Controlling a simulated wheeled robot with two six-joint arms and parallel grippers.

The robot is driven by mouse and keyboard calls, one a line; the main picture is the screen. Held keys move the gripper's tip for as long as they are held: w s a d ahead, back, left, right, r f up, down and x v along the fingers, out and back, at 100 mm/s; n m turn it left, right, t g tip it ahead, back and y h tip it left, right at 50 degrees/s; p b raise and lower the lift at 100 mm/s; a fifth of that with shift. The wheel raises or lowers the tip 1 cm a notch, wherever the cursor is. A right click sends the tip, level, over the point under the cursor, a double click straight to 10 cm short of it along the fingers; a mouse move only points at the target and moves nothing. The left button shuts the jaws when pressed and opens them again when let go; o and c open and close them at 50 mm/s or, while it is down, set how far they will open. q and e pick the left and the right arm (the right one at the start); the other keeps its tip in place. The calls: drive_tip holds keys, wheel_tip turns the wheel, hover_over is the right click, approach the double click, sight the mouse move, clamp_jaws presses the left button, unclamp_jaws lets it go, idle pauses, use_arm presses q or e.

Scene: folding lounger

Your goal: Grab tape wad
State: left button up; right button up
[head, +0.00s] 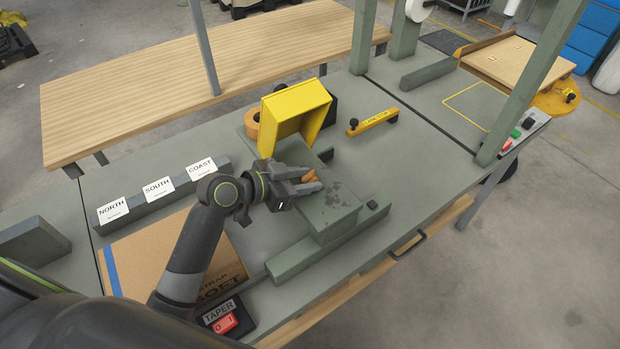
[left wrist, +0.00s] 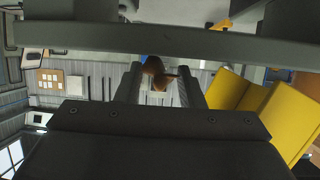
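The tape wad (head: 311,176) is a small crumpled brown-orange lump at the grey taper machine (head: 328,206) on the bench. My left gripper (head: 306,181) reaches in from the left, with its fingers on either side of the wad. In the left wrist view, the wad (left wrist: 157,76) fills the space between the fingertips, and the fingers look closed on it. Whether the wad still touches the machine cannot be told. My right gripper is not in view.
A raised yellow cover (head: 296,107) stands just behind the gripper, with an orange tape roll (head: 252,124) beside it. A cardboard box (head: 165,262) lies under my left arm. A yellow-handled tool (head: 372,123) lies to the right.

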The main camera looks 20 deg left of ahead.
use_arm(q)
drive_tip(key=c, duration=0.3)
drive_tip(key=shift+s+r, duration=0.1)
